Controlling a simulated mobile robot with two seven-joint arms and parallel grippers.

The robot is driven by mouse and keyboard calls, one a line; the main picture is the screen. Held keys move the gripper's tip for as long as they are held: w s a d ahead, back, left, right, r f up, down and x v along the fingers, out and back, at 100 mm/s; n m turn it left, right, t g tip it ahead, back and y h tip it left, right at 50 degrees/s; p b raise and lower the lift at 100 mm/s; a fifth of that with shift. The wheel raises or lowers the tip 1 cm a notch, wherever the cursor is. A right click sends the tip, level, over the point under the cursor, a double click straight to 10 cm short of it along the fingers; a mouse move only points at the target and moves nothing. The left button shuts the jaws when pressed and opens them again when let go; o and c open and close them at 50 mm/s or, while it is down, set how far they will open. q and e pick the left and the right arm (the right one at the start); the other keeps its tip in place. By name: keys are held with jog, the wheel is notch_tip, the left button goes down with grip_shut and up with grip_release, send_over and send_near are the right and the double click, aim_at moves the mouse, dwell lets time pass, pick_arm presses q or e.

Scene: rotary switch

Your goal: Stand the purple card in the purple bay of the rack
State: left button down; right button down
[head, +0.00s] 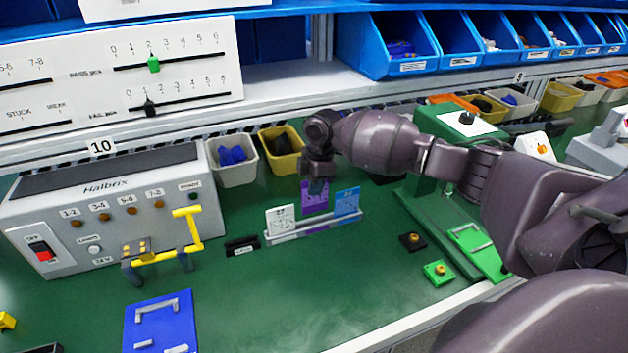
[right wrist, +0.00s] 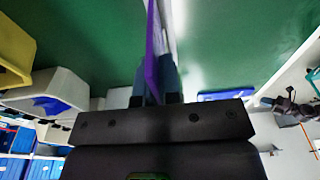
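The purple card (head: 314,198) is upright between a white card (head: 281,220) and a blue card (head: 346,201) at the light-grey rack (head: 300,232). My right gripper (head: 317,184) comes down from above and is shut on the top of the purple card. In the right wrist view the purple card (right wrist: 152,62) shows edge-on between the two fingers (right wrist: 153,90). The card's lower edge is at the rack, but I cannot tell whether it rests in the slot. The purple bay itself is hidden by the card. My left gripper is not in view.
A grey and a yellow bin (head: 282,150) stand behind the rack. A control box (head: 105,210) and a yellow bracket (head: 190,235) are at left. A green press stand (head: 440,225) is at right.

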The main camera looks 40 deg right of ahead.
aim_at(315, 205)
jog(key=shift+f+b, duration=0.35)
jog(key=shift+f, duration=1.05)
jog(key=shift+p, duration=0.65)
dwell(1.1)
jog(key=shift+f+b, duration=0.55)
jog(key=shift+f, duration=1.25)
dwell(0.4)
jog(key=c, duration=1.2)
grip_release()
jog(key=shift+c, duration=0.2)
jog(key=r, duration=0.6)
jog(key=d+r+p, duration=0.1)
jog(key=r, duration=0.3)
jog(key=shift+s+d, duration=0.1)
jog(key=shift+r, duration=0.35)
